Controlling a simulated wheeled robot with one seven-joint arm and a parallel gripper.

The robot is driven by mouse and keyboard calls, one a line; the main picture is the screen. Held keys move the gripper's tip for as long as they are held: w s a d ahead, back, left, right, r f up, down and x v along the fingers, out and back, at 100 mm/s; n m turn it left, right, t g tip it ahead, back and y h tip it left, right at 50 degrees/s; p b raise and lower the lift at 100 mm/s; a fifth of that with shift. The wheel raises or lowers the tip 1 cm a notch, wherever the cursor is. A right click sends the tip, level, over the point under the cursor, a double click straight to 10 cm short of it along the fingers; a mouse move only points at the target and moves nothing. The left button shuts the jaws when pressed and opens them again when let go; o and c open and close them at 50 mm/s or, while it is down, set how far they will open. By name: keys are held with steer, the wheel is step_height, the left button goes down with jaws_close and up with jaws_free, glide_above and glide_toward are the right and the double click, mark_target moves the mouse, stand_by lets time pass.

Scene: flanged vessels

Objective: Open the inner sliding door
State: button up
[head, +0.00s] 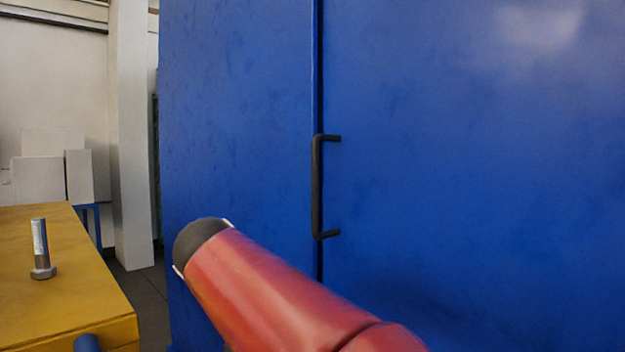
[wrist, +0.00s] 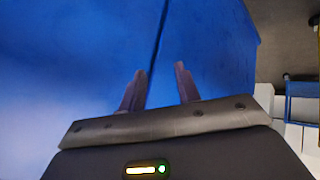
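A large blue cabinet front fills the middle and right of the head view, with a dark vertical seam between a left panel (head: 238,110) and a right door panel (head: 470,180). A black bar handle (head: 317,187) is fixed upright on the right panel beside the seam. My red arm reaches up from the bottom of the head view, left of and below the handle; my gripper is not visible there. In the wrist view my gripper (wrist: 160,72) has its two fingers apart with nothing between them. They face the blue surface (wrist: 90,60) and its dark seam; no handle shows there.
A yellow table (head: 70,285) stands at the left with an upright metal bolt (head: 41,250) on it. A white pillar (head: 133,130) and pale boxes (head: 50,175) are behind. A strip of dark floor (head: 145,300) lies between table and cabinet.

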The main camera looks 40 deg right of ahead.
steer(key=w+d+r+m+g+h, duration=0.2)
steer(key=w+d+r+m+h, duration=0.35)
steer(key=r, duration=0.45)
steer(key=m+g+h, duration=0.5)
steer(key=m, duration=0.3)
glide_toward(315, 174)
steer(key=d, duration=1)
steer(key=shift+s+d+r, duration=0.1)
steer(key=shift+s+d, duration=0.15)
steer(key=shift+s, duration=0.15)
jaws_close()
